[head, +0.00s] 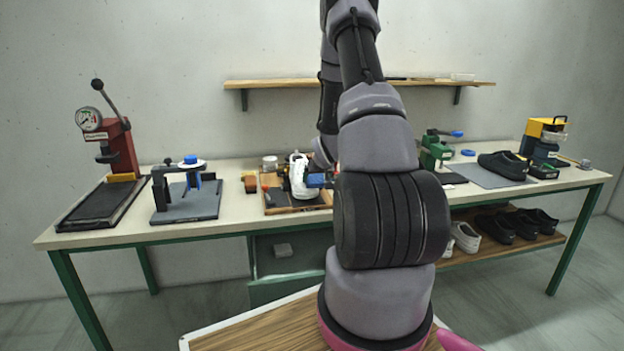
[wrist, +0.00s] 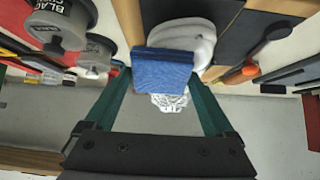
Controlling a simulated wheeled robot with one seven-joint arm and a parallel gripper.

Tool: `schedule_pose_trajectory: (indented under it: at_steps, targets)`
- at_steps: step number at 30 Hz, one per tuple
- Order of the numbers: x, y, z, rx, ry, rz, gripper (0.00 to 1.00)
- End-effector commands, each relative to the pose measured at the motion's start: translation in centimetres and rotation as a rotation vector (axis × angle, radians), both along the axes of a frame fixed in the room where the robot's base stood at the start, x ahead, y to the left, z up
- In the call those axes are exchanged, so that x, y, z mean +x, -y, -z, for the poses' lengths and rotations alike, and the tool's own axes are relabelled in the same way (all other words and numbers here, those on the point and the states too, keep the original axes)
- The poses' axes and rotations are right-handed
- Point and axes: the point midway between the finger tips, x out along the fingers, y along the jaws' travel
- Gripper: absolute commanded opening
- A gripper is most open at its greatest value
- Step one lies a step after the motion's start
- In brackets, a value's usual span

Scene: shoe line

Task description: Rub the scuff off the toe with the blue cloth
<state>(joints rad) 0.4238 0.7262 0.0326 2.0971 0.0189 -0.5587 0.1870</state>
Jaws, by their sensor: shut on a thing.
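A white shoe (head: 299,178) stands on a wooden tray with a dark mat on the bench. In the wrist view its white toe (wrist: 205,42) shows above the cloth and its laces (wrist: 170,102) below. The blue cloth (wrist: 160,72) is a folded pad held between the green fingers of my gripper (wrist: 163,84), which is shut on it. The cloth overlaps the toe end of the shoe in this view; whether it touches cannot be told. In the head view the blue cloth (head: 317,181) shows just right of the shoe. No scuff is visible; the cloth may cover it.
The tray (head: 296,210) also holds a brush with a dark handle (wrist: 275,38). Grey-lidded containers (wrist: 58,24) stand close by on the left in the wrist view. A clamp stand (head: 187,190) and a red press (head: 118,150) are farther left; a black shoe (head: 503,165) lies right.

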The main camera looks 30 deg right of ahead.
Motion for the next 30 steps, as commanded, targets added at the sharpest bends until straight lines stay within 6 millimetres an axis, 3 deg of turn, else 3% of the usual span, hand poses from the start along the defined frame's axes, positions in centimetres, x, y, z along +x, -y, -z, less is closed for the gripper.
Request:
schedule_pose_trajectory:
  at_steps: [30]
  targets:
    - [1.7, -6.1, 0.2, 0.001, -0.002, -0.004, 0.44]
